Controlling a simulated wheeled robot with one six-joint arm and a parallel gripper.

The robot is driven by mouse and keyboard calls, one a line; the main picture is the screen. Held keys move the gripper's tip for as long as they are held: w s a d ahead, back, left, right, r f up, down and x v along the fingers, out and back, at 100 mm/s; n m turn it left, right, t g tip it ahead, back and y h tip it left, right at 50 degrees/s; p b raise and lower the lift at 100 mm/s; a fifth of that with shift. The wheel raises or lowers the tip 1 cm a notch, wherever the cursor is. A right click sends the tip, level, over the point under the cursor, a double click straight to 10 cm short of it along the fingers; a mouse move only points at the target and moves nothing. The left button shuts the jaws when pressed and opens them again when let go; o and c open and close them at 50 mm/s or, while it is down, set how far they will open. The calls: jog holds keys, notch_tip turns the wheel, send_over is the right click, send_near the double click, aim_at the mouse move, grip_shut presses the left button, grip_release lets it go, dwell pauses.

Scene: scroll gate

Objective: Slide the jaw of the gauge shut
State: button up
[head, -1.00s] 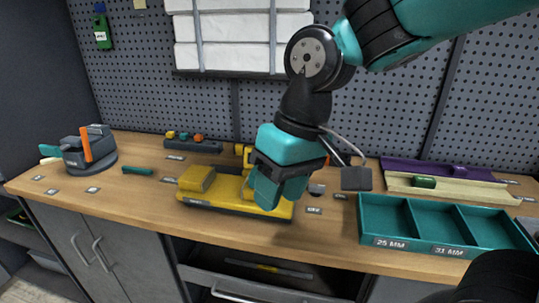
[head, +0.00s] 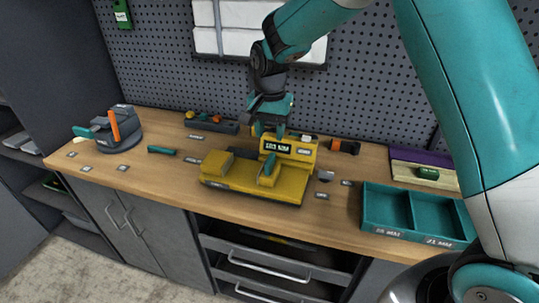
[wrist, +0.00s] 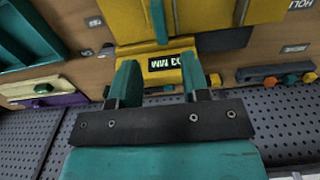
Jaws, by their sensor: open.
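The yellow gauge (head: 245,190) lies on the workbench, with a lit display (head: 277,146) at its back. A yellow block (head: 217,163) stands at its left end. A yellow jaw (head: 268,180) with a teal upright piece (head: 270,161) stands to the right, with a gap between it and the block. My gripper (head: 268,132) is open and empty, above the back of the gauge near the display. In the wrist view, its two teal fingers (wrist: 160,78) are spread below the display (wrist: 171,62), and the teal piece (wrist: 158,20) shows beyond. Contact cannot be told.
A teal divided tray (head: 400,211) stands at the right. A grey holder with an orange upright (head: 114,125) stands at the left, near a small teal bar (head: 161,150). A rack with coloured parts (head: 210,122) is at the back. The bench front is mostly clear.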

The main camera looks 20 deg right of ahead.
aim_at(270, 158)
notch_tip(270, 158, down, 9)
jog(key=shift+f+p, duration=0.1)
jog(key=shift+p, duration=0.85)
grip_shut()
